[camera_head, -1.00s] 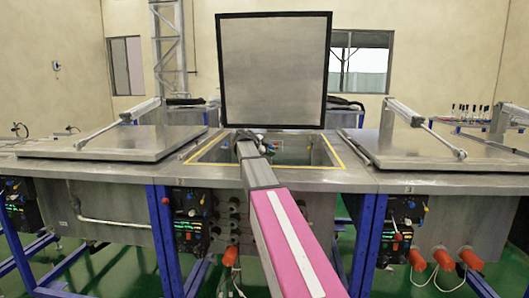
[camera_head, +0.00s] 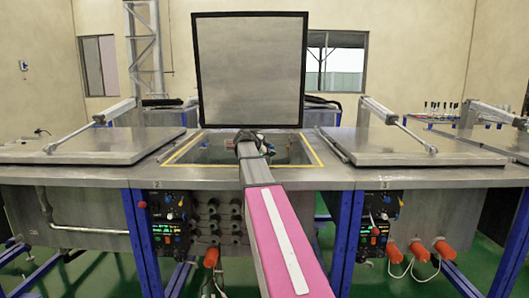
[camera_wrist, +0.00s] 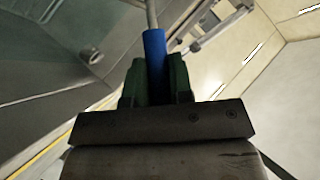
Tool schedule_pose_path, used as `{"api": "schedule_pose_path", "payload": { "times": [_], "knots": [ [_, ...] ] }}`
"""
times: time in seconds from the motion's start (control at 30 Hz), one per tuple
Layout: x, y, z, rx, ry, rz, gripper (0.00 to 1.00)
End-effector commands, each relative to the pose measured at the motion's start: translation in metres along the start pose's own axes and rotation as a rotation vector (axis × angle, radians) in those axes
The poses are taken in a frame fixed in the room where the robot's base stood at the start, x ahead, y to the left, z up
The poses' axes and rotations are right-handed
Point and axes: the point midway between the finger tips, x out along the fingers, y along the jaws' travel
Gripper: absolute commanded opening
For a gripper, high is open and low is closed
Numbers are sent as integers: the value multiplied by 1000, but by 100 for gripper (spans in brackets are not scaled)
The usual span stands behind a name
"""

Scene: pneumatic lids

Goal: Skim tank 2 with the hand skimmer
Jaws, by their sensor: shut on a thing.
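Tank 2 (camera_head: 186,159) stands in the middle with its square lid (camera_head: 249,72) raised upright behind the opening. A yellow line edges the opening. My arm reaches out over the near rim. My gripper (camera_head: 250,140) is at the opening, small and partly hidden by the arm. In the wrist view my gripper (camera_wrist: 156,85) is shut on the blue grip of the hand skimmer (camera_wrist: 154,48). The skimmer's thin grey rod runs up out of the picture. Its head is not in view there, and I cannot make it out in the head view.
Shut lids lie on the left tank (camera_head: 90,146) and on tank 3 (camera_head: 405,146), each with a pneumatic cylinder. Control boxes (camera_head: 172,225) hang on the fronts between blue legs. Orange fittings (camera_head: 420,250) stick out at the lower right. Green floor shows below.

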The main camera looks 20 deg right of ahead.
Motion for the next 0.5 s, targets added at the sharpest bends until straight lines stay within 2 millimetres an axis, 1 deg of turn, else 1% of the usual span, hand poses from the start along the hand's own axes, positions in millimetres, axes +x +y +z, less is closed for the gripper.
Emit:
{"api": "schedule_pose_path", "payload": {
  "times": [0.27,0.3,0.5],
  "knots": [
    [21,6,-20,0,1,0,0],
    [21,5,-23,1,1,-1,0],
    [11,-10,-35,1,0,-2,0]
  ]
}}
